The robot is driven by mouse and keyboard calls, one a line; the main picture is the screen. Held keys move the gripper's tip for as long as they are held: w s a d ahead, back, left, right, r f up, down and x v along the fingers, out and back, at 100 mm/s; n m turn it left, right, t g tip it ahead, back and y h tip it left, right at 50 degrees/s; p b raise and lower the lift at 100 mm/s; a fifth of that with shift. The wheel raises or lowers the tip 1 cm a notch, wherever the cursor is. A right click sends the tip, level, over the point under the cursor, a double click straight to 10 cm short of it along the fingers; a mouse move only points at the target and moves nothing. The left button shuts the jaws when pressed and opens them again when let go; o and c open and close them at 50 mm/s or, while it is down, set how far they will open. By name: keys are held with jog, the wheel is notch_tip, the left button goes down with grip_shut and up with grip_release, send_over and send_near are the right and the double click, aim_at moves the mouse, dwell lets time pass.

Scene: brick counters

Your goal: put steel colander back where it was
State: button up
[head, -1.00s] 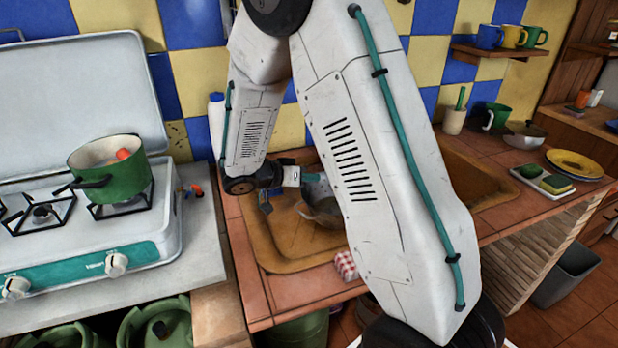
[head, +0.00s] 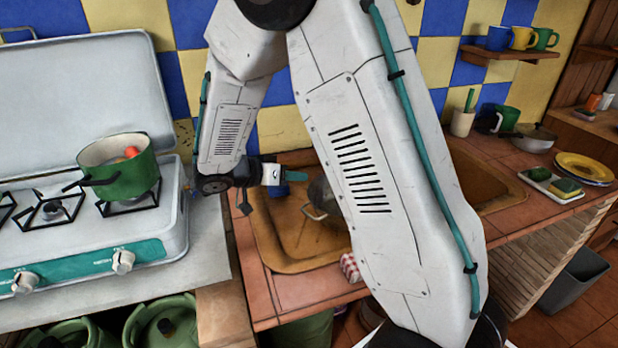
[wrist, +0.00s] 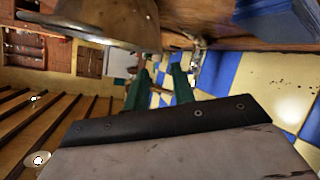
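The steel colander (head: 319,196) is a grey bowl with a loop handle at the sink, left of my upper arm link. That link hides its right part. My gripper (head: 296,177) reaches in from the left, with its teal fingertips close to the colander's upper left side; I cannot tell whether they touch. In the wrist view my gripper (wrist: 162,72) has its two green fingers apart, with no object visible between them. A rounded brownish body with a bright rim fills the upper left there, perhaps the colander; I cannot be sure.
The brown sink (head: 290,258) lies below my gripper. A blue object (head: 278,189) is just under it. A stove with a green pot (head: 126,168) stands left. A red-checked item (head: 350,267) lies at the front edge. A plate with sponges (head: 552,184) and yellow plates (head: 584,167) stand right.

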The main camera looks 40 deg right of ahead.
jog(key=s+a+r+n+g+y, duration=0.1)
jog(key=s+r+n+y, duration=0.15)
jog(key=s+r, duration=0.35)
jog(key=s+a+r+n+g+y, duration=0.15)
jog(key=s+r+y, duration=0.3)
jog(key=s, duration=0.45)
jog(key=s+a+r+n+t+y, duration=0.1)
jog(key=s+a+n+t+y, duration=0.1)
jog(key=s, duration=0.4)
jog(key=s+a+r+n+t+y, duration=0.1)
jog(key=s+a+n+t+y, duration=0.1)
jog(key=s+a+n+y, duration=0.2)
jog(key=s+n, duration=0.3)
jog(key=shift+a+r, duration=0.15)
jog(key=shift+r, duration=0.1)
